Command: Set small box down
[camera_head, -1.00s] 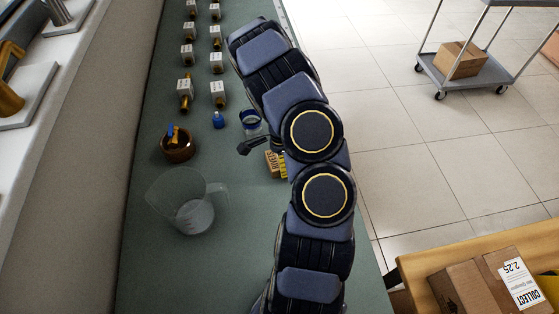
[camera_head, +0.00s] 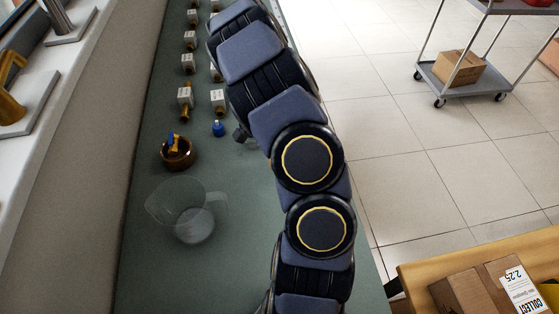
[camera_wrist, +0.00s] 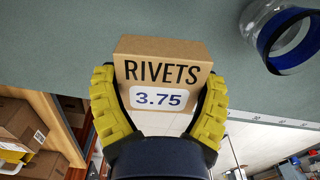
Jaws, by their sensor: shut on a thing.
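The small box (camera_wrist: 160,72) is brown cardboard, lettered "RIVETS" with a "3.75" label, and shows in the wrist view. My gripper (camera_wrist: 159,80) has its yellow ribbed fingers shut on the box's two sides. The green counter (camera_wrist: 60,40) lies behind the box. I cannot tell whether the box touches it. In the head view my arm hides the box and nearly all of the gripper; only a small dark part shows beside the arm over the counter (camera_head: 235,250).
A clear jar with a blue band (camera_wrist: 285,40) is right of the box in the wrist view. A clear measuring jug (camera_head: 185,212), a brown bowl (camera_head: 178,154), a small blue bottle (camera_head: 218,128) and several tagged brass fittings (camera_head: 185,98) stand on the counter's left.

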